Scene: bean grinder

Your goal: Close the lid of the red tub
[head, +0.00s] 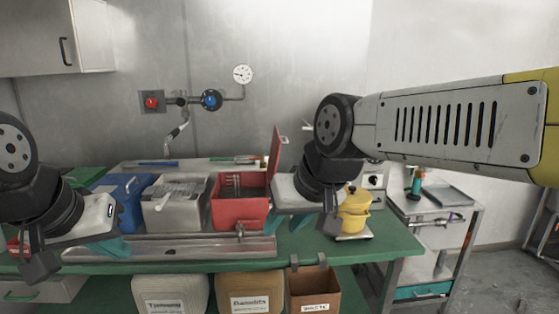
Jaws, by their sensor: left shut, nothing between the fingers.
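The red tub (238,214) stands in a row of tubs on the green bench, in the middle of the head view. Its red lid (274,153) is open and stands nearly upright at the tub's right side. Grey contents or slots show inside the tub. My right gripper (288,222) is just right of the red tub, below the lid's top edge; its teal fingers partly show, and their gap is unclear. I cannot tell whether it touches the lid. My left gripper (112,248) is shut and empty at the left, in front of the blue tub.
A blue tub (128,209) and a grey tub (163,216) stand left of the red one. A metal rail (190,247) runs in front. A yellow grinder (354,212) stands right of my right gripper. Labelled bins sit below, and a metal cart (431,240) stands at right.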

